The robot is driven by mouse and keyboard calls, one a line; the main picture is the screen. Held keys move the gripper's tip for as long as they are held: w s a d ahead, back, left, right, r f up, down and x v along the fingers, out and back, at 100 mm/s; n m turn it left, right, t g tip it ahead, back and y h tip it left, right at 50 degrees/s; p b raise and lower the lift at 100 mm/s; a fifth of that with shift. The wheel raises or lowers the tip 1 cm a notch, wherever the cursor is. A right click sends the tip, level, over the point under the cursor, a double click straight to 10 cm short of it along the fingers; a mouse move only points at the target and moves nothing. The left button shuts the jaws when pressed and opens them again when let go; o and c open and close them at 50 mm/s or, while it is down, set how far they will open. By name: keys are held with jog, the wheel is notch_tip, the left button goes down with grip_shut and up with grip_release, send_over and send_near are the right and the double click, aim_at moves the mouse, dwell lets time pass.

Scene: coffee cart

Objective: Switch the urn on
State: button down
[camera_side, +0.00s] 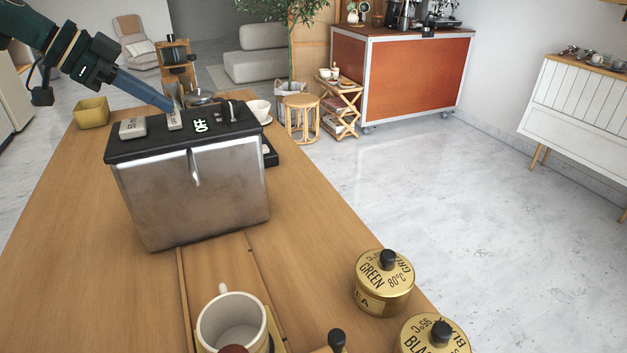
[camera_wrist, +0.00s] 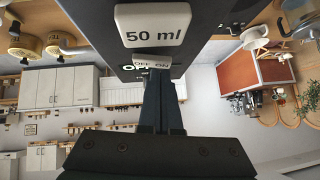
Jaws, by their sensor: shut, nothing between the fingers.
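The urn (camera_side: 190,190) is a steel box with a black top and a spout on its front, standing on the wooden counter. Its lit display (camera_side: 200,125) reads OFF. A pale switch (camera_side: 174,121) sits left of the display; in the wrist view the switch (camera_wrist: 152,63) is marked OFF and ON. A larger pale button (camera_wrist: 150,25) reads 50 ml. My gripper (camera_side: 174,103) is shut and empty, its tips right at the switch; the wrist view shows the closed fingers (camera_wrist: 160,82) just by its ON end. I cannot tell whether they touch.
A cream mug (camera_side: 232,322) and gold tea tins (camera_side: 384,285) stand on the counter in front of the urn. A white cup (camera_side: 259,110) and a glass pot (camera_side: 200,96) are behind it.

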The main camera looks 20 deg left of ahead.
jog(key=shift+f, duration=0.2)
jog(key=shift+w+a+f, duration=0.15)
jog(key=shift+f, duration=0.05)
dwell(0.4)
jog(key=shift+s+d, duration=0.6)
jog(key=shift+d, duration=0.05)
jog(key=shift+r, duration=0.15)
